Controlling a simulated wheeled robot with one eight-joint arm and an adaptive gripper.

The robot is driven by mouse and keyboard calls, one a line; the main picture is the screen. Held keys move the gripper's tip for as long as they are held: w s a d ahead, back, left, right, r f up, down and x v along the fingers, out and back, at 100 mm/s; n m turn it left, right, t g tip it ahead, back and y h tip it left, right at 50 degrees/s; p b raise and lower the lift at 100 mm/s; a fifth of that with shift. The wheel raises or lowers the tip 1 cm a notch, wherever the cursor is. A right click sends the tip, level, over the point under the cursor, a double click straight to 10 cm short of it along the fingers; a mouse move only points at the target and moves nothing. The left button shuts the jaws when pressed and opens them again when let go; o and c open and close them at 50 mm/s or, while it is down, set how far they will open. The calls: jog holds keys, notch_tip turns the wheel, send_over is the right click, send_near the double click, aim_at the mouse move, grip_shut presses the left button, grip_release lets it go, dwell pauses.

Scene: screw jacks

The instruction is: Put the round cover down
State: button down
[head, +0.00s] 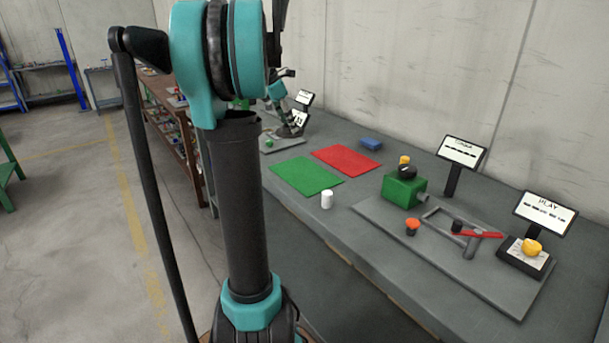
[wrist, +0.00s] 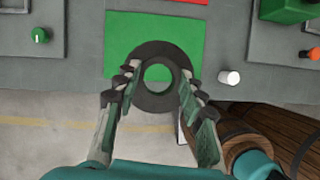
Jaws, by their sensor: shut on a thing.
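The round cover (wrist: 157,50) is a dark flat ring with a hole in its middle. In the wrist view my gripper (wrist: 157,82) is shut on it, one finger at its left side and one at its right. Seen from above, the ring overlaps the green mat (wrist: 118,30) and the bench's front edge, and green shows through the hole. Its height above the mat is hard to judge.
A red mat (head: 347,160) lies behind the green one. A small white cylinder (head: 327,199) stands close to the bench's front edge. To the right are a green box (head: 404,188) with a black knob, an orange button (head: 412,226) and a red-handled clamp (head: 478,234).

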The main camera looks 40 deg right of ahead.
aim_at(301, 132)
jog(key=shift+n, duration=0.6)
jog(key=s+d+r, duration=0.2)
jog(key=shift+s+d, duration=0.15)
jog(key=shift+s, duration=0.25)
jog(key=shift+s+d+t, duration=0.15)
jog(key=shift+s+t, duration=0.05)
jog(key=shift+t, duration=0.1)
notch_tip(301, 132, down, 20)
jog(key=shift+r, duration=0.2)
jog(key=c, duration=0.9)
grip_release()
jog(key=shift+f, duration=0.1)
